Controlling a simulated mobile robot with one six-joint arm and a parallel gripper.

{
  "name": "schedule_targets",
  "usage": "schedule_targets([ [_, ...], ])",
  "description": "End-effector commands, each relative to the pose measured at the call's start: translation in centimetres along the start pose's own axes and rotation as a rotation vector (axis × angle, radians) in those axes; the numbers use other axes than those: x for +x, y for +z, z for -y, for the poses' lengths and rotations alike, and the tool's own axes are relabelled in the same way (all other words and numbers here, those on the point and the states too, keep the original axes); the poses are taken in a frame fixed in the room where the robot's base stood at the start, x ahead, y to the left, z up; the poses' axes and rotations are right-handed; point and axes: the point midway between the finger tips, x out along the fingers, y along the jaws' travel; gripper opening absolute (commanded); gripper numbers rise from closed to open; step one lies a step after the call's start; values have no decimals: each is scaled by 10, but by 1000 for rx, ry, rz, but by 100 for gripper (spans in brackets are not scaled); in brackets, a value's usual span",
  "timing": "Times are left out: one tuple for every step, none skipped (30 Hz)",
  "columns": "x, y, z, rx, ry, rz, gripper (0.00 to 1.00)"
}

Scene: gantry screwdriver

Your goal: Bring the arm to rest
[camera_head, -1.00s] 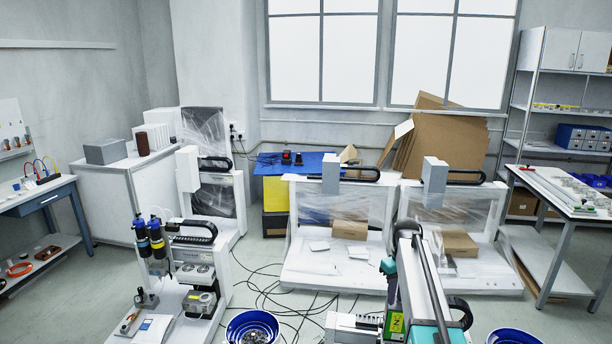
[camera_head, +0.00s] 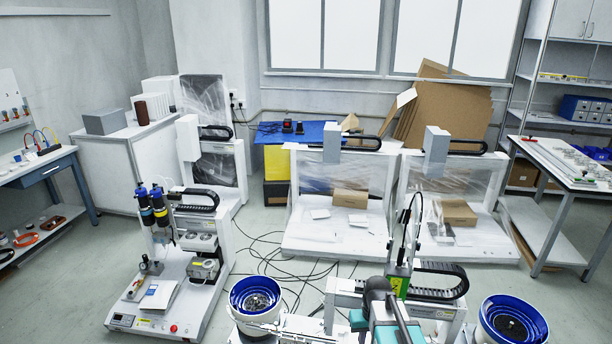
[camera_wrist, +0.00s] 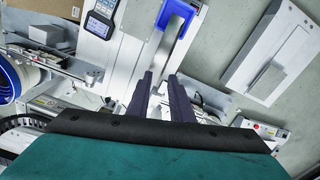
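In the head view my teal arm (camera_head: 392,330) is at the bottom, right of centre, in front of a gantry station (camera_head: 345,292). The station's upright head with a green label (camera_head: 400,283) stands just behind it. My fingers cannot be made out in the head view.
Blue-rimmed bowls stand on either side of the arm, one at the left (camera_head: 255,297) and one at the right (camera_head: 512,322). A second gantry station (camera_head: 165,290) stands at left. Wrapped gantries (camera_head: 345,235) stand behind. Cables (camera_head: 275,262) lie on the floor between.

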Motion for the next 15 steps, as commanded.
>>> schedule_targets([
  [5,14,5,10,0,2,20],
  [7,18,7,17,0,1,20],
  [10,24,10,25,0,1,20],
  [12,28,12,30,0,1,20],
  [14,32,14,36,0,1,20],
  [16,37,16,44,0,1,20],
  [18,40,17,48,0,0,20],
  [19,43,18,53,0,0,20],
  [22,48,20,60,0,0,20],
  [23,52,22,65,0,1,20],
  [24,55,23,69,0,1,20],
  [26,59,25,75,0,0,20],
  [27,62,26,80,0,-1,20],
  [31,64,26,81,0,5,20],
  [37,67,26,81,-1,16,20],
])
